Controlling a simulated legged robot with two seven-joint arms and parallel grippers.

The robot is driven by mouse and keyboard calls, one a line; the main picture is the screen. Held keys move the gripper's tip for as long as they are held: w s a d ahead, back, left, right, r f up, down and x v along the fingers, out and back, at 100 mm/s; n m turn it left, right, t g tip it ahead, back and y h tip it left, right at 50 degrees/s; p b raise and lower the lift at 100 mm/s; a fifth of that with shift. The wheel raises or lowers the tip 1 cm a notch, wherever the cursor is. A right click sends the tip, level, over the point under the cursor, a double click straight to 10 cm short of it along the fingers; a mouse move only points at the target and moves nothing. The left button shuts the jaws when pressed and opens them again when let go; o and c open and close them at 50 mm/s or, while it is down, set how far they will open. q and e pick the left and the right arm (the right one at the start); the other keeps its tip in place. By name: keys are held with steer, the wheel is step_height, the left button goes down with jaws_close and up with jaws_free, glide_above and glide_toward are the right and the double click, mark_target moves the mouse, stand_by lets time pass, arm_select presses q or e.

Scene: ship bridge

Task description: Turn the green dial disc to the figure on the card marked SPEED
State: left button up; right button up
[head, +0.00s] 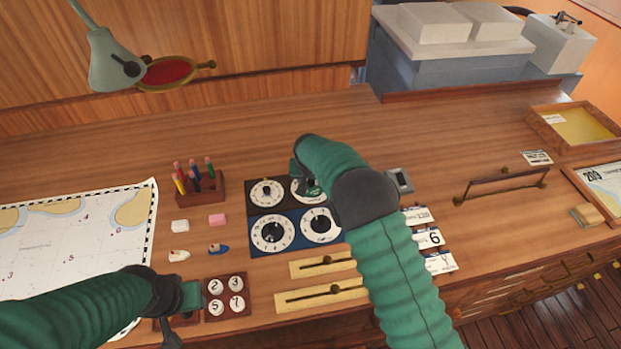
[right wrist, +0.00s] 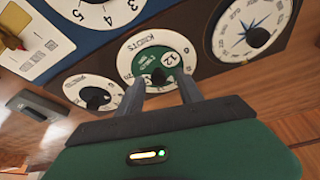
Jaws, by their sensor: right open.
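The green dial disc (right wrist: 165,65) sits inside a white ring marked KNOTS. It shows a 12 and has a small dark knob (right wrist: 158,76). My right gripper (right wrist: 161,92) is open, its two fingers to either side of the knob; I cannot tell whether they touch the disc. In the head view, the right gripper (head: 308,182) covers much of this dial on the black panel. Several cards lie right of my right arm, one showing a 6 (head: 430,238); their headings are too small to read. My left gripper (head: 182,302) is low at left beside number buttons (head: 226,297); its jaws are unclear.
A blue panel (head: 284,238) with two dials adjoins the black one. Two brass slider plates (head: 322,292) lie in front. A pen rack (head: 202,190), erasers and toy boats stand left, beside a chart (head: 75,240). A handle (head: 500,186) rises at right.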

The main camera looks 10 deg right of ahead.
steer(key=shift+c, duration=0.4)
jaws_close()
steer(key=shift+d, duration=0.1)
steer(key=n, duration=0.1)
steer(key=n+y, duration=0.1)
steer(key=n, duration=0.1)
steer(key=shift+d+n+b, duration=0.2)
steer(key=shift+n+b, duration=0.1)
steer(key=n+y, duration=0.1)
steer(key=n, duration=0.1)
steer(key=n+y, duration=0.1)
steer(key=n, duration=0.1)
steer(key=shift+d+n, duration=0.2)
steer(key=shift+n, duration=0.1)
arm_select(q)
steer(key=shift+b+x, duration=0.5)
steer(key=shift+x, duration=0.3)
arm_select(e)
steer(key=n, duration=0.2)
steer(key=n+g+y, duration=0.1)
steer(key=n, duration=0.1)
steer(key=shift+w+d, duration=0.1)
steer(key=shift+w, duration=0.1)
arm_select(q)
steer(key=shift+s+f, duration=0.1)
steer(key=shift+s, duration=0.15)
arm_select(e)
steer(key=shift+w+d+r+n+g+y, duration=0.1)
steer(key=shift+n+g+y, duration=0.5)
steer(key=shift+n, duration=1.1)
